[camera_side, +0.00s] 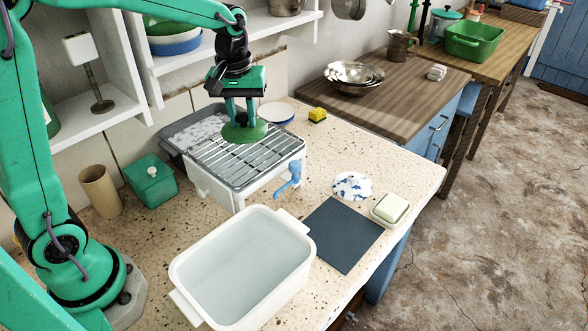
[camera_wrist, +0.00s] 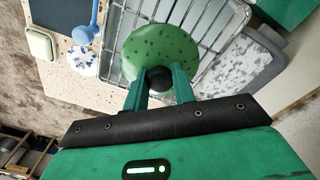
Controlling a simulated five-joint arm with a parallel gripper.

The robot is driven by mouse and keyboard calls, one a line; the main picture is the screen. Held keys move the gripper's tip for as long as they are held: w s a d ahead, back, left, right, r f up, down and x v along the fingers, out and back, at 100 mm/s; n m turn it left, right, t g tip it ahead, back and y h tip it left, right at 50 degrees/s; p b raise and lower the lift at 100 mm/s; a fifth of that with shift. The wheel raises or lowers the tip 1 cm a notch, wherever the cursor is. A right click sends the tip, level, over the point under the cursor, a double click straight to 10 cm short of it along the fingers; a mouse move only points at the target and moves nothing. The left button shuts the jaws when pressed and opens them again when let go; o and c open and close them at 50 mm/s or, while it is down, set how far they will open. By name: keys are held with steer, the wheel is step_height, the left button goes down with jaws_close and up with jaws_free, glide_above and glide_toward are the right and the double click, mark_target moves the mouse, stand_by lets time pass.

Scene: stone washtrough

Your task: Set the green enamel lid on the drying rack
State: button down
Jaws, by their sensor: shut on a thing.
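The green enamel lid (camera_side: 243,132) is round with dark speckles and hangs under my gripper (camera_side: 240,113). My gripper is shut on the lid's dark knob, which shows in the wrist view (camera_wrist: 160,79) between the fingers. The wrist view also shows the lid's speckled top (camera_wrist: 160,52). The drying rack (camera_side: 272,158) is a set of metal bars over a white basin. The lid is over the back part of the rack. I cannot tell whether it touches the bars.
A grey speckled tray (camera_side: 173,140) adjoins the rack at the back left. A green box (camera_side: 151,182) and a tan cup (camera_side: 100,191) stand left of it. A white tub of water (camera_side: 245,268) stands nearer. A dark mat (camera_side: 342,234) lies right.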

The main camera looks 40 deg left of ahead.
mark_target(242, 122)
steer(key=shift+f, duration=1.95)
steer(key=c, duration=1.1)
jaws_free()
steer(key=shift+c, duration=0.2)
steer(key=r, duration=1.2)
steer(key=shift+s+d, duration=0.25)
steer(key=shift+s, duration=0.1)
